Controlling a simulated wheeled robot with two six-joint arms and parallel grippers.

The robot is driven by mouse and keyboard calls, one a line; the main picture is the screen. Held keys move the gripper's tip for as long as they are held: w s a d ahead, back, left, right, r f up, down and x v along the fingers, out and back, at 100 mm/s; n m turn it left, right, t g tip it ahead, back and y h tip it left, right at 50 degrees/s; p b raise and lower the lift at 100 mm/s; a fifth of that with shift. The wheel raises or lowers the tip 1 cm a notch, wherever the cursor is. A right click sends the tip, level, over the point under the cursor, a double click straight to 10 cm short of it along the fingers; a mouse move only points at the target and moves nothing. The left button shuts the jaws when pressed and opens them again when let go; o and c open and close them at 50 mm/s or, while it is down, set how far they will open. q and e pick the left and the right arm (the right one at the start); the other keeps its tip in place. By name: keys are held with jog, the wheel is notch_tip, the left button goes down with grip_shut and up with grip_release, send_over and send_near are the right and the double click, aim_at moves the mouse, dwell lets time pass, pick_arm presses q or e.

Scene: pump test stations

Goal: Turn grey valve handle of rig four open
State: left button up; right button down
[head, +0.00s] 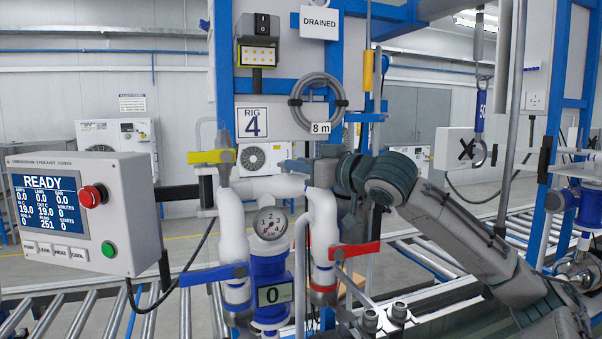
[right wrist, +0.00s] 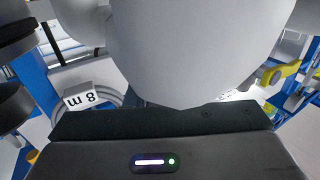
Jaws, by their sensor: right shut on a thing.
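Rig four carries a white sign with the number 4 (head: 252,123). At the top of its right white pipe (head: 322,212) is the grey valve handle (head: 328,151); only a dark grey part shows, and my right gripper hides the rest. My right gripper (head: 346,173) reaches in from the right and is shut on the handle. In the right wrist view a big white pipe (right wrist: 200,45) fills the middle above my gripper's dark body, and the handle cannot be made out. I cannot tell the handle's exact angle. My left gripper is not in view.
Close by are a yellow handle (head: 210,156), a blue handle (head: 213,275) and a red handle (head: 354,250). A gauge (head: 270,223) sits between the pipes. A coiled hose (head: 318,100) hangs above. A control box (head: 85,210) reading READY stands at left.

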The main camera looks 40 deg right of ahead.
jog(key=shift+d+n+y, duration=0.2)
jog(key=shift+n+y, duration=0.1)
jog(key=shift+y, duration=0.2)
jog(key=c, duration=1.2)
grip_release()
jog(key=shift+c, duration=0.2)
jog(key=shift+r, duration=0.3)
notch_tip(320, 180, up, 4)
jog(key=shift+p, duration=1.15)
jog(key=s+a+b, duration=0.1)
jog(key=s+a, duration=0.9)
jog(key=s, duration=0.2)
jog(key=shift+s+r, duration=0.25)
jog(key=shift+s, duration=0.05)
